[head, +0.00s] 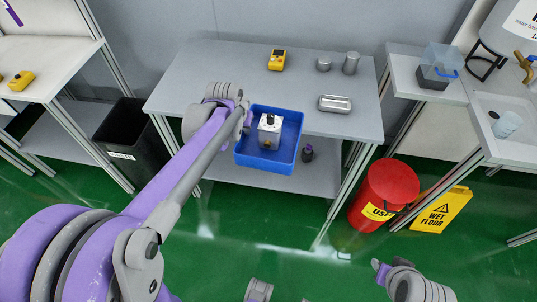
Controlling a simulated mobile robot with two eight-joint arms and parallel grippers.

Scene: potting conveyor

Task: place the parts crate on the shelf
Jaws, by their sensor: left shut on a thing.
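The parts crate is a blue open-topped box (248,158) near the middle of the head view. A white and grey boxy part with a black top (269,132) is inside it. My left gripper (247,119) is shut on the crate's left side; my own arm partly hides the grip. The crate looks roughly level and overlaps the front edge of a grey table (215,75) in the picture. I cannot tell its exact height. Below it a lower shelf (222,170) shows on the same frame.
A yellow meter (277,60), two metal cylinders (351,63) and a metal tin (335,103) are on the tabletop. A dark bottle-like item (307,153) is right of the crate. A black bin (125,138), red drum (384,190) and yellow floor sign (441,210) stand around.

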